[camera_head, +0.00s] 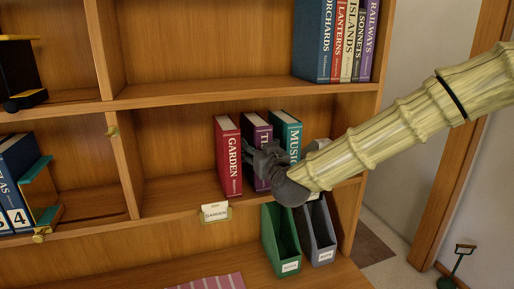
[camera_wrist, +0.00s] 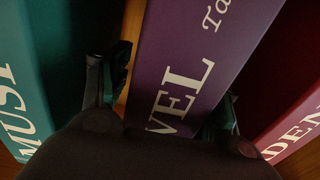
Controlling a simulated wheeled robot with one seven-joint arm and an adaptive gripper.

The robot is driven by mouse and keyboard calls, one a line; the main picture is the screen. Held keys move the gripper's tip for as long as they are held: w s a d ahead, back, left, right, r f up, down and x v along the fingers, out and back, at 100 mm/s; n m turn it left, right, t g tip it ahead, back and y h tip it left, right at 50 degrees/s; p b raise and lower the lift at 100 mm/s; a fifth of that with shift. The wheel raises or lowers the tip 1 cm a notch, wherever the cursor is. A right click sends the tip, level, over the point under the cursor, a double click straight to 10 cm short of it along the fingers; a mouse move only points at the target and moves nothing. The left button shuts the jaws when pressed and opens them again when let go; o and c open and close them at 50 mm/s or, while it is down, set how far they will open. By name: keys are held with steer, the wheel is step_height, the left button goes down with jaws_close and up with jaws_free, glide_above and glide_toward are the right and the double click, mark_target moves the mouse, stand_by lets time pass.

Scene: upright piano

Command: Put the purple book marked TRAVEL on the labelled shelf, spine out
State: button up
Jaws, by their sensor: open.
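The purple book (camera_head: 257,132) stands upright on the middle shelf board, spine out, between a red GARDEN book (camera_head: 228,155) and a teal MUSIC book (camera_head: 289,130). In the wrist view the purple book (camera_wrist: 205,45) shows the letters VEL. My gripper (camera_head: 262,165) is in front of its spine and hides much of the lettering. My gripper's fingers (camera_wrist: 177,82) are open, one on each side of the purple spine; whether they touch it I cannot tell. A label card (camera_head: 215,212) hangs on the shelf edge below the red book; its text is too small to read surely.
Several books (camera_head: 340,40) stand on the upper shelf at the right. A green file holder (camera_head: 282,245) and a grey one (camera_head: 318,235) stand below. An upright divider (camera_head: 122,160) bounds the compartment's left; free room lies between it and the red book.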

steer(key=shift+r, duration=0.15)
steer(key=b+v, duration=0.3)
steer(key=v, duration=0.9)
